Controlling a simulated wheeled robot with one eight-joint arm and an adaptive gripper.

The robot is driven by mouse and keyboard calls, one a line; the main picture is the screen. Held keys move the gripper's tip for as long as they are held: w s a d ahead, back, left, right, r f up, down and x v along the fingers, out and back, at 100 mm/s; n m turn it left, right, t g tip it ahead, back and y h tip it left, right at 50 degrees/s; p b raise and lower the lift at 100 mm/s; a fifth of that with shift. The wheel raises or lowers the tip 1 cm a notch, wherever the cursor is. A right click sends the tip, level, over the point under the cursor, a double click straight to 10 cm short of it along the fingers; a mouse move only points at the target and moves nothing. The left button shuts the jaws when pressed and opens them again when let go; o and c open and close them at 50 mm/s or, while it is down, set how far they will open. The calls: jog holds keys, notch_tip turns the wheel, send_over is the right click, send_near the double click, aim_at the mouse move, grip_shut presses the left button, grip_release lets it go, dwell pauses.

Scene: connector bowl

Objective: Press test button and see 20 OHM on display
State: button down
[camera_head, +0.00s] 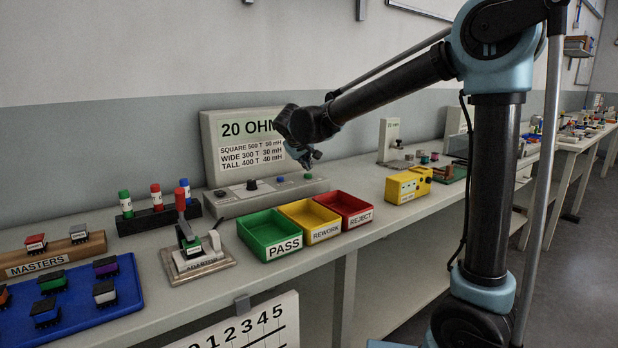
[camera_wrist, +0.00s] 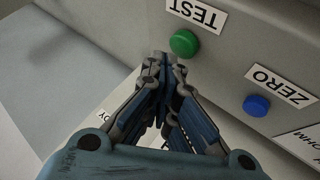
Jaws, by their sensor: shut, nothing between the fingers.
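The tester's display (camera_head: 240,129) reads "20 OHM", its right end partly hidden by my arm. A table of turns and mH values stands below it. The green test button (camera_wrist: 184,43) is on the tester's sloped panel beside the TEST label (camera_wrist: 197,12); it also shows in the head view (camera_head: 308,177). My gripper (camera_wrist: 160,62) is shut and empty, its tips just beside the green button in the wrist view. In the head view my gripper (camera_head: 306,164) hangs just above the panel's right end. I cannot tell whether it touches the button.
The blue ZERO button (camera_wrist: 256,105) is to the right of the green one. Green PASS (camera_head: 270,235), yellow REWORK (camera_head: 311,221) and red REJECT (camera_head: 346,209) bins stand in front of the tester. An adaptor fixture (camera_head: 193,257) holding a part is at left.

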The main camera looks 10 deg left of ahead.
aim_at(305, 174)
jog(key=shift+r, duration=0.2)
jog(key=shift+r, duration=2.45)
